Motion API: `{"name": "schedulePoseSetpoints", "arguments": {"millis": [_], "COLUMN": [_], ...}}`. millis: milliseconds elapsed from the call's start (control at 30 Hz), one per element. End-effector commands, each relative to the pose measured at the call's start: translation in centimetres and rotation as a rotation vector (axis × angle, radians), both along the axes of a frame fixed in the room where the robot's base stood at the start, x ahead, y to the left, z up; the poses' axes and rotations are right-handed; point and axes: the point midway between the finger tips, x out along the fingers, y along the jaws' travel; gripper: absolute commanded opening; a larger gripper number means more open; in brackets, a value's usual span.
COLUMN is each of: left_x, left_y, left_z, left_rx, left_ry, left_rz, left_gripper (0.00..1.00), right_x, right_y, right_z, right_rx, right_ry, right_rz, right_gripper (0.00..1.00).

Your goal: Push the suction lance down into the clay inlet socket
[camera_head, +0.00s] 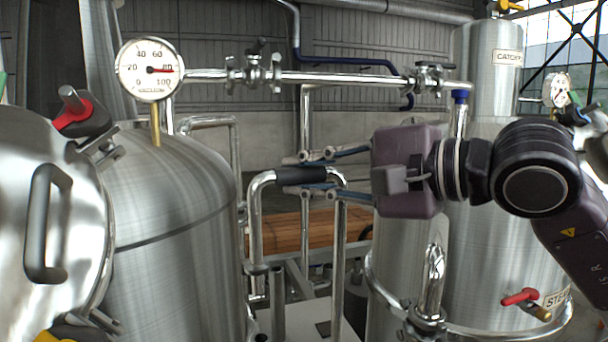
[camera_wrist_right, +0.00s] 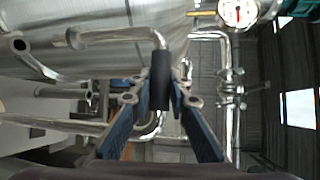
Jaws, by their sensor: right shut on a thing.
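The suction lance (camera_head: 254,215) is a bent chrome tube with a black grip (camera_head: 300,175) along its top bar, in the middle of the head view. My right gripper (camera_head: 308,175), reaching in from the right, is shut on this black grip. In the right wrist view, the blue fingers (camera_wrist_right: 160,97) stand on both sides of the grip (camera_wrist_right: 160,79). The lance's left leg runs down to a collar-like metal fitting (camera_head: 257,268). I cannot tell whether this is the clay inlet socket or how deep the leg sits. My left gripper is not in view.
A steel tank (camera_head: 175,240) with a gauge (camera_head: 150,70) and a handled round lid (camera_head: 25,190) stands at left. Another steel tank (camera_head: 480,250) with a red-handled valve (camera_head: 520,297) stands at right. A chrome pipe (camera_head: 335,78) crosses above the lance.

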Motion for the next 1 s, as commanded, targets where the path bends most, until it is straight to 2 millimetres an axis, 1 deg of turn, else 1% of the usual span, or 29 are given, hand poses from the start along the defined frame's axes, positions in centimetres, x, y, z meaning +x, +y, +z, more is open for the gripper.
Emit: {"name": "schedulePoseSetpoints", "arguments": {"millis": [1000], "left_x": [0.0], "left_y": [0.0], "left_z": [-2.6], "left_rx": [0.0], "left_ry": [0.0], "left_rz": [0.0], "left_gripper": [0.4], "right_x": [0.0], "right_y": [0.0], "right_z": [-2.5], "right_rx": [0.002], "right_ry": [-0.003], "right_rz": [0.0], "right_gripper": [0.0]}}
